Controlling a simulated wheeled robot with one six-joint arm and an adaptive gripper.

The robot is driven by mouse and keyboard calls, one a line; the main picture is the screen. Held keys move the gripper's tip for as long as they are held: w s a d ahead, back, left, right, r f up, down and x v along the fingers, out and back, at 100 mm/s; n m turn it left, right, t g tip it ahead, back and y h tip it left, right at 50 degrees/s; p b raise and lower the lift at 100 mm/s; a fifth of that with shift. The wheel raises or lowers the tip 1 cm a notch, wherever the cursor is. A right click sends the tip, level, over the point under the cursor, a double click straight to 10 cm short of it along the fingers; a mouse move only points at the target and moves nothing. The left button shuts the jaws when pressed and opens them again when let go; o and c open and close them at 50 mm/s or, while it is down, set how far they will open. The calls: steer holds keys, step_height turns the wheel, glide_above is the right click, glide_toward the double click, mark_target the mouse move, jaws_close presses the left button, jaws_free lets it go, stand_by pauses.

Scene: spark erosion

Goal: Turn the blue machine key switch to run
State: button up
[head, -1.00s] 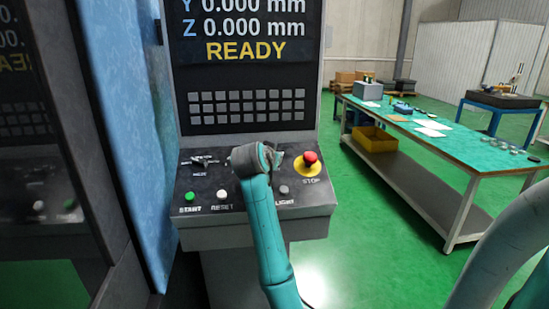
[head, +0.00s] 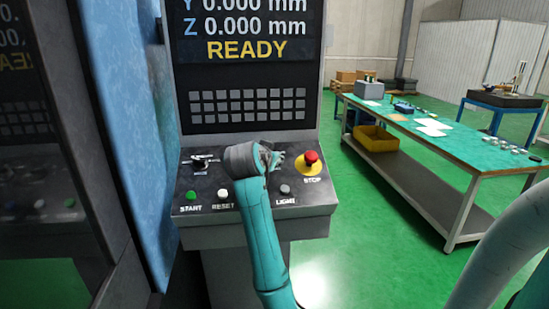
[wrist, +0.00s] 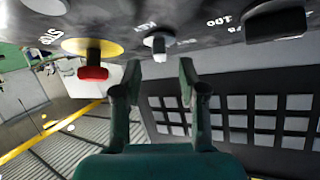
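The blue machine (head: 125,110) stands at the left with its grey control panel (head: 232,208). The key switch (wrist: 157,45) shows in the wrist view as a small pale key on a dark base, beside lettering that seems to read KEY. In the wrist view my gripper (wrist: 160,66) is open. Its two fingers point at the key, which appears between and just beyond the tips, with nothing gripped. I cannot tell the key's set position.
The red STOP button (head: 311,158) sits right of my gripper on a yellow disc. The black mode knob (head: 200,162) is to the left. START (head: 191,196), RESET (head: 223,195) and LIGHT (head: 285,189) buttons line the front. A workbench (head: 440,140) stands at the right.

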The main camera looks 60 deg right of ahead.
steer(key=v, duration=0.8)
stand_by(0.4)
